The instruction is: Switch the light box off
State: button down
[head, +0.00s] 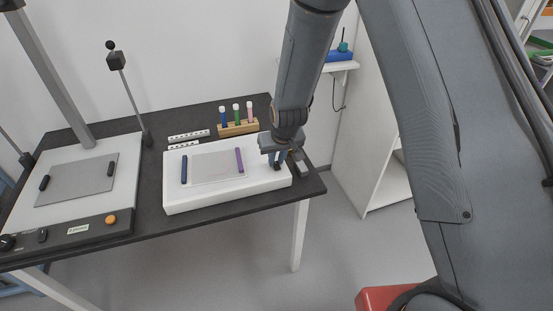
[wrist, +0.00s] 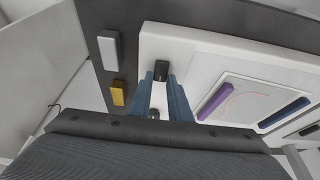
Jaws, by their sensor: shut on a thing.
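The light box (head: 228,199) is a low white box on the dark table, and it fills the right of the wrist view (wrist: 190,52). On its top lies a pale sheet (head: 215,168) with a pink line, between a dark blue bar (head: 184,170) and a purple bar (head: 239,161). I cannot tell whether the panel is lit. A small black switch (wrist: 161,68) sits near the box's end. My gripper (head: 278,160) is low over the right end of the box. In the wrist view its two blue-grey fingers (wrist: 161,88) are shut on the switch, one on each side.
A wooden rack (head: 238,128) with coloured tubes stands behind the box, beside white perforated strips (head: 189,135). A flat device (head: 70,232) with posts stands at left. A white block (wrist: 108,48) and a yellow block (wrist: 118,93) lie beside the box near the table's edge.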

dwell(0.4)
jog(key=c, duration=1.6)
grip_release()
jog(key=shift+s, duration=0.1)
jog(key=shift+c, duration=0.2)
jog(key=p+v, duration=0.3)
jog(key=v, duration=0.4)
jog(key=shift+s+r, duration=0.25)
jog(key=shift+r, duration=0.05)
jog(key=shift+d, duration=0.1)
